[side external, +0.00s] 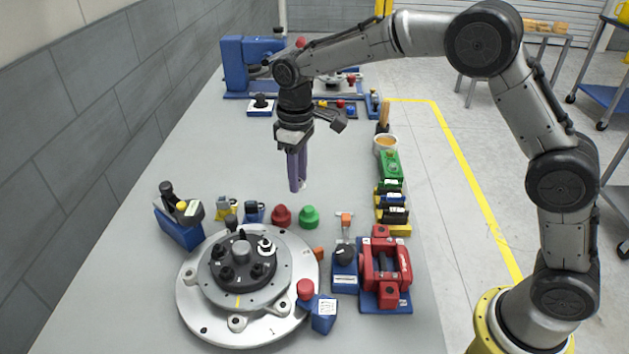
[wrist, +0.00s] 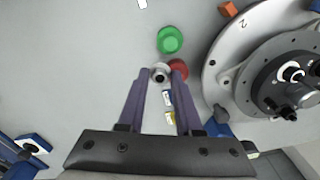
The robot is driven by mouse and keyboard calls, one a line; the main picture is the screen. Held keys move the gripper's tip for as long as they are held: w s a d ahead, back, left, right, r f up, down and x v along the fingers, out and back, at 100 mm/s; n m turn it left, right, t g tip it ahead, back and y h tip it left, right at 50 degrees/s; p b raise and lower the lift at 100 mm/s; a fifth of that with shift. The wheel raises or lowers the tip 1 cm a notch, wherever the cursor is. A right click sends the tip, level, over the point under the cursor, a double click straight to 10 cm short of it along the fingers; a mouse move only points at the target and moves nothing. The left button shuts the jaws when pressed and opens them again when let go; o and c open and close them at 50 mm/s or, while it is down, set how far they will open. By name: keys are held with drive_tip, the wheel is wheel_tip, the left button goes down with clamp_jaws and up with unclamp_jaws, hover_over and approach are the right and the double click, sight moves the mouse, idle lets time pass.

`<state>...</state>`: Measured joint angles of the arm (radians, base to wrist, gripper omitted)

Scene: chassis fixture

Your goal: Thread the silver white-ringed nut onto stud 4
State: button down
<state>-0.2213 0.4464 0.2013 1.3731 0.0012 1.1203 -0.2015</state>
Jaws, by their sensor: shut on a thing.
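My gripper (side external: 297,188) has long purple fingers pointing down above the bare table, behind the round chassis fixture (side external: 192,300). In the wrist view its fingertips (wrist: 161,73) are shut on a small silver nut with a whitish ring (wrist: 160,71). In the side view only a pale bit of the nut shows at the tips. The fixture carries a dark hub (side external: 240,281) with several studs around a grey centre post (side external: 241,251). One stud position at the hub's upper right bears a white-ringed piece (side external: 267,246), also seen in the wrist view (wrist: 291,72). Stud numbers are not readable.
A red knob (side external: 281,215) and a green knob (side external: 308,216) stand between gripper and fixture. A red vise-like block (side external: 386,268) and a blue block with a red knob (side external: 323,314) stand to the right. The table's middle is clear.

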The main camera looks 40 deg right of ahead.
drive_tip(key=shift+s+a+r+n, duration=0.65)
drive_tip(key=shift+s+a+n, duration=0.1)
drive_tip(key=shift+a, duration=2.05)
drive_tip(key=shift+s+a+r+n, duration=0.65)
drive_tip(key=shift+s+a+r, duration=0.1)
drive_tip(key=shift+a, duration=2)
drive_tip(key=shift+s+a+r+n, duration=0.6)
drive_tip(key=shift+s+a+n, duration=0.15)
drive_tip(key=shift+a, duration=2.05)
drive_tip(key=shift+n, duration=1.75)
drive_tip(key=n, duration=0.2)
drive_tip(key=shift+n, duration=0.7)
